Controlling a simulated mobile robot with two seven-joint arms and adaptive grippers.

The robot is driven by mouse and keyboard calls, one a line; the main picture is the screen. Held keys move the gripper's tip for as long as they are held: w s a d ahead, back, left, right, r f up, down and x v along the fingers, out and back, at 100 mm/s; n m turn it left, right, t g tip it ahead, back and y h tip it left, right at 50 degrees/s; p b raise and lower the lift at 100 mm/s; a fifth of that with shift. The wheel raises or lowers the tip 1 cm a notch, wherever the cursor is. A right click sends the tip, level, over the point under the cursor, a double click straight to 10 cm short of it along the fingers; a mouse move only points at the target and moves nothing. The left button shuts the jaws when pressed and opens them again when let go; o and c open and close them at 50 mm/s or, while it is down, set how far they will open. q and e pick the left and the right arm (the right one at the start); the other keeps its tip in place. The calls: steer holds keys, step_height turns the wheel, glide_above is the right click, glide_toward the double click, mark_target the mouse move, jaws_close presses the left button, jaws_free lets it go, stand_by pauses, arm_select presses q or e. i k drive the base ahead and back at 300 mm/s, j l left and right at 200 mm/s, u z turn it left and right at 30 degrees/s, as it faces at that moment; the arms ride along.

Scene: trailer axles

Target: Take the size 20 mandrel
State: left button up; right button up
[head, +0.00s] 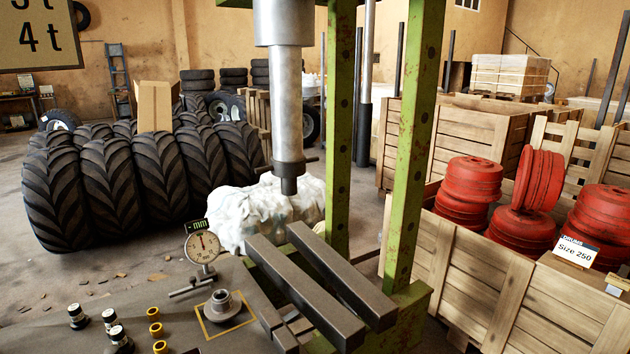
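Several small dark cylinders with pale bands stand on the grey bench (250,338) at the lower left. They may be mandrels: one dark cylinder (77,316) stands at the left, and a second dark cylinder (109,318) and a third dark cylinder (118,337) stand to its right. Their markings are too small to read, so I cannot tell which is size 20. Yellow rings (154,330) stand in a row to their right. A grey flanged hub (222,302) sits inside a yellow square outline. Neither of my grippers is in view.
A dial gauge (203,247) stands behind the hub. A green press frame (412,150) with a steel ram (288,110) and two dark bars (318,290) rises right of the bench. A wooden crate (490,290) holds red hubs (538,180). Large tyres (110,190) stand behind.

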mark_target(110, 320)
steer(key=u, duration=1.3)
